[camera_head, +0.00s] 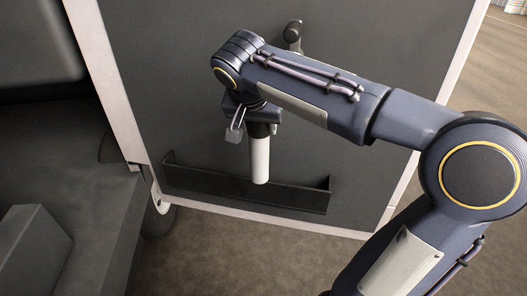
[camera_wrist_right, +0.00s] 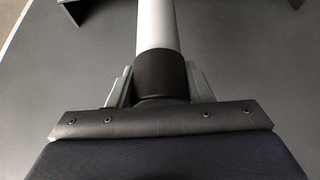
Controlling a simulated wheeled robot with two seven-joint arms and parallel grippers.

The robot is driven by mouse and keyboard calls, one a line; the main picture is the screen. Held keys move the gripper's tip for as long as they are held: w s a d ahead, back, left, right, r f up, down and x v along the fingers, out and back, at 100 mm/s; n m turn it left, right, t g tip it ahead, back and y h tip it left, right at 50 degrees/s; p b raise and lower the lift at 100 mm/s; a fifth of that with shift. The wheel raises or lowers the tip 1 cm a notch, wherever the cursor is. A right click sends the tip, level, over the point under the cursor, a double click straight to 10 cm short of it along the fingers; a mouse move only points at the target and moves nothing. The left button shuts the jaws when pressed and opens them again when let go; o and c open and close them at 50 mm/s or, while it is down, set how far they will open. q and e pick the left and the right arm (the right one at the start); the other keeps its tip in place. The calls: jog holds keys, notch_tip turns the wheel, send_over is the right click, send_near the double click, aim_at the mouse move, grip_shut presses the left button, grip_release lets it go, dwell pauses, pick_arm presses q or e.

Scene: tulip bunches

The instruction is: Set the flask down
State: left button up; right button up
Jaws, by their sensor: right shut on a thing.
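The flask (camera_head: 260,158) is a pale cylinder with a dark top, held upright with its base downward. My right gripper (camera_head: 250,126) is shut on it near the dark upper part. In the right wrist view the flask's dark collar (camera_wrist_right: 160,72) sits between the two grey fingers, with its pale body beyond. In the head view the flask's lower end overlaps the door pocket (camera_head: 290,196), close to its upper edge. I cannot tell whether the base is inside the pocket or touching it. My left gripper is not in view.
The pocket is a long dark shelf low on a grey door panel (camera_head: 370,180) with a pale edge. A door handle (camera_head: 293,34) is higher on the panel, behind my arm. A dark seat-like block (camera_head: 60,205) stands at left. Brown floor (camera_head: 220,255) is clear below.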

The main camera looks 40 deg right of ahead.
jog(key=w+d, duration=0.4)
jog(key=d, duration=0.1)
notch_tip(320, 180, down, 12)
jog(key=b, duration=0.2)
jog(key=shift+s+a, duration=0.15)
jog(key=shift+a, duration=0.1)
jog(key=shift+f+b, duration=0.1)
jog(key=shift+b, duration=0.3)
jog(key=o, duration=1.5)
